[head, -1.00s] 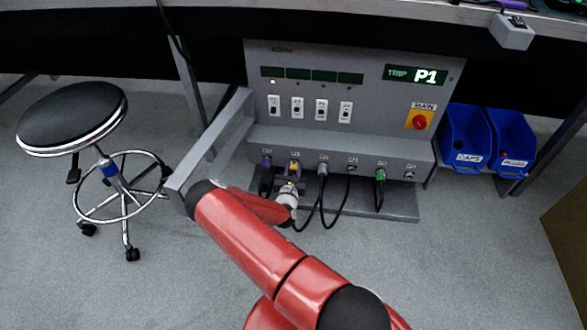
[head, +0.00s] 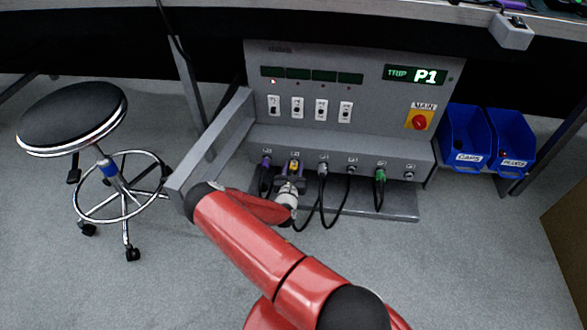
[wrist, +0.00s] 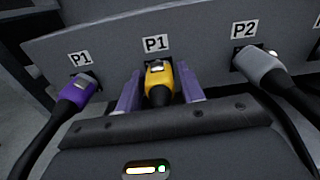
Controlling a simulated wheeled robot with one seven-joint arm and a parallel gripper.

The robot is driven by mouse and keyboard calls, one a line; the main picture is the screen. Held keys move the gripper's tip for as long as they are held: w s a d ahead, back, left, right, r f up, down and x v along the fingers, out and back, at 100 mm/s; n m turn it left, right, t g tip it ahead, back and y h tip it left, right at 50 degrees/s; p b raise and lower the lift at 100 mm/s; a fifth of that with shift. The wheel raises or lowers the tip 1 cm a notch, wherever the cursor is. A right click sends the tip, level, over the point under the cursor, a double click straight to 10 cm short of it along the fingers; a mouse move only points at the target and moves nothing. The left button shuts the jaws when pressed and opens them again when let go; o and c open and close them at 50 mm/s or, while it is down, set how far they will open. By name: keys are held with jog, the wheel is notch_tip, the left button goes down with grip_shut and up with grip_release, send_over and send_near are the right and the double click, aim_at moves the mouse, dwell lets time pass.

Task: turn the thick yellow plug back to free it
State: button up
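The thick yellow plug (wrist: 158,84) sits in the socket labelled P1 in the middle of the wrist view, with its dark cable running down toward my gripper body. In the head view the yellow plug (head: 294,165) shows small on the grey power box (head: 350,147). My gripper (wrist: 160,88) has its two purple fingers either side of the plug. A narrow gap seems to show between each finger and the plug, so it looks open around it. In the head view my gripper (head: 291,172) is low at the box front.
A purple plug (wrist: 78,92), also labelled P1, is close on the left. A grey plug (wrist: 262,68) at P2 is close on the right. A green plug (head: 380,175) is farther right. Black cables hang below. A grey side rail (head: 212,145) stands left. Blue bins (head: 466,140) stand right.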

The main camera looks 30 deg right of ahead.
jog(key=shift+o, duration=1.2)
